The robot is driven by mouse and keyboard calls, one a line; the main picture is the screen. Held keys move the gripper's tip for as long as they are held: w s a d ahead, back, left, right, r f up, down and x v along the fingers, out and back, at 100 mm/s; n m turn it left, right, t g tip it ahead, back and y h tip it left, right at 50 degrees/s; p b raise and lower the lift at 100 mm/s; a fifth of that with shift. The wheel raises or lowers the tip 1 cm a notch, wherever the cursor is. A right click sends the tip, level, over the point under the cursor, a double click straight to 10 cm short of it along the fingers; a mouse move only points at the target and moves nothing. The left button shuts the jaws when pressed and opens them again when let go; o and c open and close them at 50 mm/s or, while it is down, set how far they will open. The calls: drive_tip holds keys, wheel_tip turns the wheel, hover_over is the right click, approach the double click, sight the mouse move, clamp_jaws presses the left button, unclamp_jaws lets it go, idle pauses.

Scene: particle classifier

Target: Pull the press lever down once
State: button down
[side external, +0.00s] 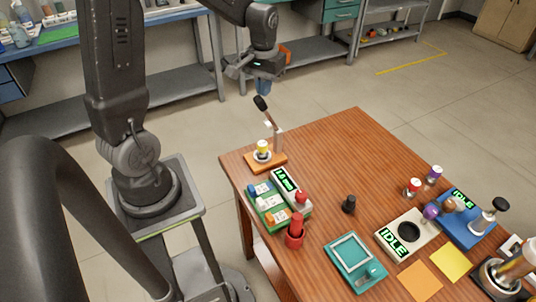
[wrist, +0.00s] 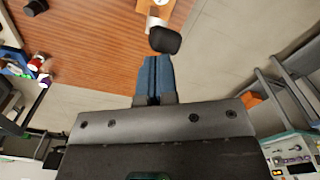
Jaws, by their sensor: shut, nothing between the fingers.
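The press stands at the table's far left corner, on an orange base (side external: 266,162) with a small yellow-topped piece (side external: 263,148) on it. Its lever (side external: 268,116) slants up from a post and ends in a black knob (side external: 261,102), raised above the table. My gripper (side external: 264,90) has blue fingers, is shut and empty, and hangs just above the knob in the side view. In the wrist view, the closed fingers (wrist: 154,62) point toward the knob (wrist: 165,40), close to it. I cannot tell whether they touch.
A green rack with colored blocks (side external: 270,205), a red cylinder (side external: 295,232), a small black knob (side external: 349,204), a teal frame (side external: 355,262) and a display reading IDLE (side external: 398,240) stand on the wooden table (side external: 330,150). Its back middle is clear.

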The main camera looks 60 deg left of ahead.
drive_tip(key=shift+s, duration=0.15)
drive_tip(key=shift+s+f, duration=0.35)
drive_tip(key=shift+s, duration=0.2)
drive_tip(key=shift+s+f, duration=0.3)
drive_tip(key=shift+s, duration=0.3)
drive_tip(key=shift+s+f, duration=0.6)
drive_tip(key=shift+s, duration=0.15)
drive_tip(key=shift+s+f, duration=0.7)
drive_tip(key=shift+s, duration=0.05)
